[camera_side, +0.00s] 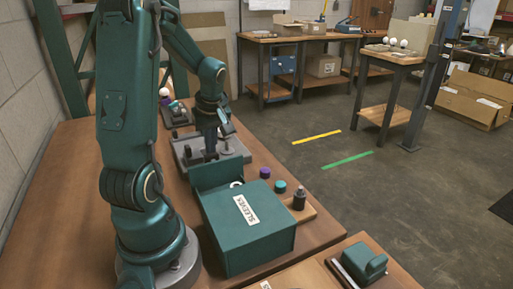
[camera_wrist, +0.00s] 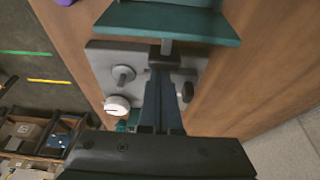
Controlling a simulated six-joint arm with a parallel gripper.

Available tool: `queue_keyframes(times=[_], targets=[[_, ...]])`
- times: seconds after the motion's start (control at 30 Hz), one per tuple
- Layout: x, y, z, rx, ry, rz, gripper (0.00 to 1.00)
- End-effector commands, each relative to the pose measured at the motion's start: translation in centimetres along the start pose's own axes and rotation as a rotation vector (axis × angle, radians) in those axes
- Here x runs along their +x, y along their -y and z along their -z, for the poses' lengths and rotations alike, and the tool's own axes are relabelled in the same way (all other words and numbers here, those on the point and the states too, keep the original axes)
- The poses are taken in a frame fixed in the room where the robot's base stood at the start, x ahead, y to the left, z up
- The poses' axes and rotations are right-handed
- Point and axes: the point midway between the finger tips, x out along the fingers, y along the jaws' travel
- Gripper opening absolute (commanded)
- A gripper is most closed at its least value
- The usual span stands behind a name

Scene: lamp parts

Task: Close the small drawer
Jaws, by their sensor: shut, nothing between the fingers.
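The small drawer belongs to a green box (camera_side: 248,222) labelled SLEEVES on the wooden bench. The drawer's front panel (camera_side: 210,175) stands out from the far end of the box, so the drawer is open; a white ring (camera_side: 236,184) shows in the gap. In the wrist view the green panel (camera_wrist: 165,20) crosses the top. My gripper (camera_side: 210,155) is shut and empty, just beyond the panel's outer side. In the wrist view its fingertips (camera_wrist: 162,58) are close to the panel's edge; I cannot tell whether they touch it.
A grey fixture plate (camera_wrist: 105,62) with knobs lies below my gripper, also in the side view (camera_side: 240,150). Purple (camera_side: 265,172) and teal (camera_side: 280,187) caps and a black part (camera_side: 299,198) stand right of the box. A green block (camera_side: 362,263) sits at the front right.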

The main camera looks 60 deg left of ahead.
Motion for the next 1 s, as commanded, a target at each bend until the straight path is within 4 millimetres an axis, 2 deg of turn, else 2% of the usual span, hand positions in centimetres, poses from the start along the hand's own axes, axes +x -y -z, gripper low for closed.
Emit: queue_keyframes(times=[0.2, 0.43, 0.63, 1.0], targets=[[-1.7, -0.1, -4.9, 0.011, 0.001, -0.003, 0.0], [-3.0, -0.1, -8.5, 0.008, 0.002, -0.003, 0.0], [-3.4, 0.1, -9.8, 0.002, 0.001, 0.0, 0.0], [-3.4, 0.2, -10.0, -0.001, 0.006, 0.003, 0.0]])
